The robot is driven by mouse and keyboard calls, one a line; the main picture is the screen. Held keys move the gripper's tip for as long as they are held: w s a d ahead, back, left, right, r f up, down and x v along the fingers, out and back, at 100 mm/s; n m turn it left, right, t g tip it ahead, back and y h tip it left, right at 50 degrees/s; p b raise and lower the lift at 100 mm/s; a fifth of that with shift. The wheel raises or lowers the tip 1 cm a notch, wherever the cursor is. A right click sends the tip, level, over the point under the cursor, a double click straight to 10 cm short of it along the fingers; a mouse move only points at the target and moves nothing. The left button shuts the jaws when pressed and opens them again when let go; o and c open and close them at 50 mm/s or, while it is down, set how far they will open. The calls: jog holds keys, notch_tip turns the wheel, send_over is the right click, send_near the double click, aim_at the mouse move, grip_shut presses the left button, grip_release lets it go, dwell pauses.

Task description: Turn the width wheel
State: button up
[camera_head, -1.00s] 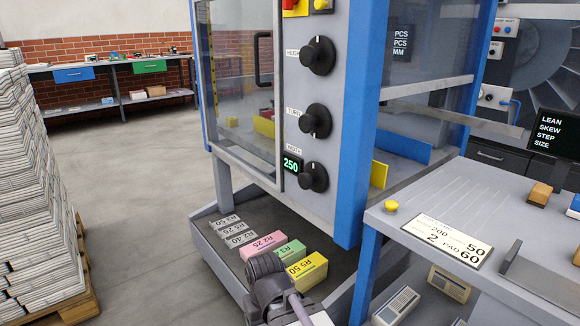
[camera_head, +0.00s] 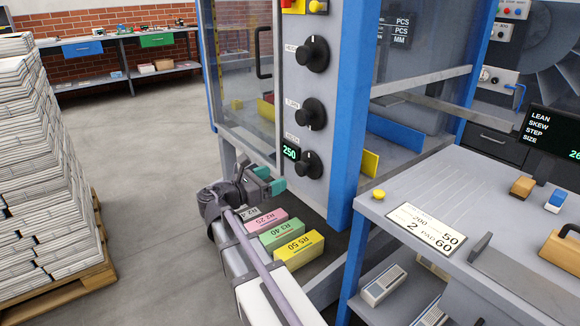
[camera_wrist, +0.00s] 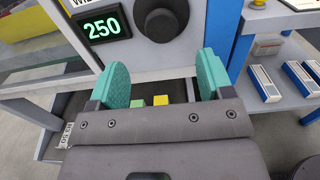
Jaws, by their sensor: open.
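The width wheel (camera_head: 308,164) is the lowest of three black knobs on the grey machine panel, beside a green display (camera_head: 291,152) reading 250. In the wrist view the width wheel (camera_wrist: 161,18) is near the top, beyond the fingertips and between them sideways. My gripper (camera_head: 270,180) is to the left of the wheel and a little lower in the head view. Its two teal finger pads (camera_wrist: 162,85) are apart, with nothing held between them. The gripper does not touch the wheel.
Two more knobs, height (camera_head: 313,54) and turn (camera_head: 305,114), are above. Coloured blocks, including a yellow one (camera_head: 299,249), lie on the tray below. A blue post (camera_head: 347,120) and a side table (camera_head: 385,205) stand right. A newspaper stack (camera_head: 50,170) stands left.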

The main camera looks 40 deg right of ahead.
aim_at(299, 169)
jog(key=d, duration=1.1)
jog(key=shift+s, duration=0.2)
jog(key=shift+a, duration=0.1)
jog(key=c, duration=0.9)
